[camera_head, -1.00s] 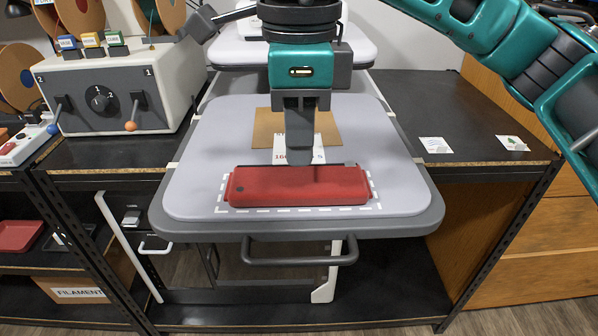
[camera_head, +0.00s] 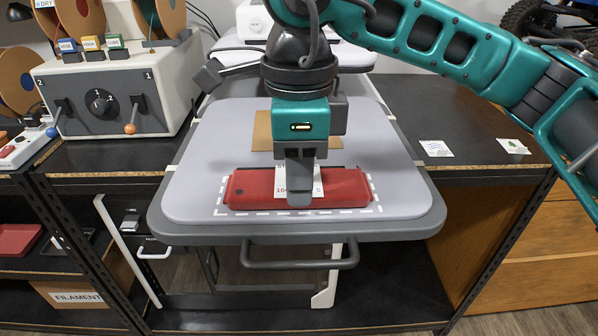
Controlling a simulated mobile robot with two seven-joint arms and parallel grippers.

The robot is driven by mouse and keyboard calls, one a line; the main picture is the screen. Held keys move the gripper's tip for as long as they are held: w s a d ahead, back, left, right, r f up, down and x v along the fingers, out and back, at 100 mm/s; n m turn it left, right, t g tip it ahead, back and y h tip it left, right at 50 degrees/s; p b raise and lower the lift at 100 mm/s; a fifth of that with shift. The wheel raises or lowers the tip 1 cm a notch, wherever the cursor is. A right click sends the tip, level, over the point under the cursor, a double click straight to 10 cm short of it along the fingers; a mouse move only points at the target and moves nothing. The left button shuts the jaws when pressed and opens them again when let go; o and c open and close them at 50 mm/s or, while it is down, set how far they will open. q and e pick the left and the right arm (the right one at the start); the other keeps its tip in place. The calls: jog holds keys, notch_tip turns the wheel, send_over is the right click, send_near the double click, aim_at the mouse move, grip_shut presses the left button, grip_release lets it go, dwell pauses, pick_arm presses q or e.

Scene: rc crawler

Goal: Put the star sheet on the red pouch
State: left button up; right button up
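The red pouch (camera_head: 345,187) lies flat near the front of the grey tabletop, inside a white dashed outline. My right gripper (camera_head: 300,203) points down over the pouch's middle. It is shut on a white sheet with red print (camera_head: 318,186), which I take to be the star sheet. The fingers cover the sheet's middle, so no star shows and the print is only partly readable. The sheet overlaps the pouch in the picture; I cannot tell whether it touches it. My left gripper is not in view.
A brown board (camera_head: 262,130) lies behind the pouch. Two small white cards (camera_head: 436,148) (camera_head: 513,146) lie on the black shelf at right. A control box with levers (camera_head: 120,90) stands at left. The grey tabletop (camera_head: 200,150) is clear beside the pouch.

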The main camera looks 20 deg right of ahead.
jog(key=shift+r, duration=0.55)
notch_tip(320, 180, up, 11)
jog(key=shift+r+p, duration=0.15)
jog(key=shift+p, duration=0.75)
